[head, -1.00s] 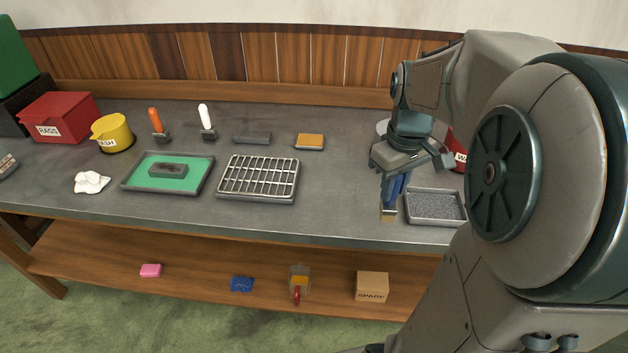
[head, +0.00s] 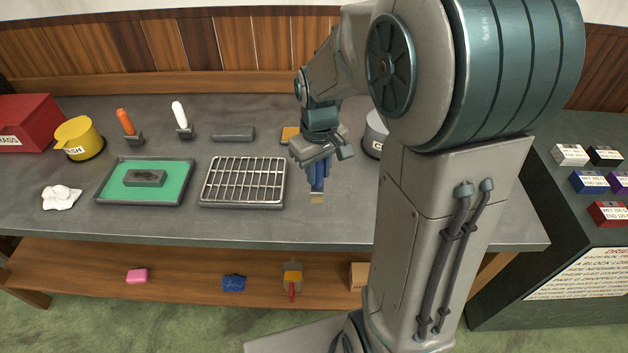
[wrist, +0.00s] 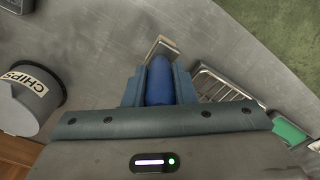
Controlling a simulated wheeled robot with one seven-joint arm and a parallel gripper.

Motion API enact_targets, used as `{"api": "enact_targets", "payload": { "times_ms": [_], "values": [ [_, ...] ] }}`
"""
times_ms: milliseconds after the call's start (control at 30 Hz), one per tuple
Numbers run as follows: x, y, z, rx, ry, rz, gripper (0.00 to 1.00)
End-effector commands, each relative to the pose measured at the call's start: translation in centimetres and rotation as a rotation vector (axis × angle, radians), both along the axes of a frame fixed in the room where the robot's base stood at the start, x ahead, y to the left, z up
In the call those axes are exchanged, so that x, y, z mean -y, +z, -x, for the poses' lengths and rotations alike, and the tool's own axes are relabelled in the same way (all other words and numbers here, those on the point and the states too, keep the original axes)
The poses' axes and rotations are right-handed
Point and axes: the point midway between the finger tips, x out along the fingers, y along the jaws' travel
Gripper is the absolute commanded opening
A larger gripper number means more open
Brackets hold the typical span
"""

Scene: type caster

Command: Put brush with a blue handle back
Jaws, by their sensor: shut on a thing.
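My gripper (head: 318,172) is shut on the blue-handled brush (head: 317,197). It holds the brush with the pale bristle end down, just right of the wire rack, above or at the bench top; I cannot tell whether the bristles touch. In the wrist view the blue handle (wrist: 159,82) lies between both fingers, with the pale brush end beyond them. An orange-handled brush (head: 125,122) and a white-handled brush (head: 180,115) stand upright in dark holders at the back left. A dark grey block (head: 234,134) lies to their right.
The wire rack (head: 243,204) and a green-lined tray (head: 187,178) lie left of my gripper. An orange-topped block (head: 290,134) sits behind it. A grey CHIPS bin (wrist: 24,103) stands close by. My arm hides the bench's right part. Bare bench lies in front.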

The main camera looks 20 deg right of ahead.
Motion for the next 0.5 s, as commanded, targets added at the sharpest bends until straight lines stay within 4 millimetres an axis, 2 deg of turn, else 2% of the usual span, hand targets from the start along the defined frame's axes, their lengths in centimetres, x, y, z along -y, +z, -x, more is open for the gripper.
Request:
{"api": "enact_targets", "payload": {
  "times_ms": [133, 400, 500],
  "values": [
    [-0.8, -0.7, -0.4, -0.001, -0.001, 0.000, 0.01],
    [-0.8, -4.2, -0.4, -0.004, -0.001, 0.000, 0.01],
    [-0.8, -4.6, -0.4, 0.000, -0.001, 0.000, 0.01]
  ]
}}
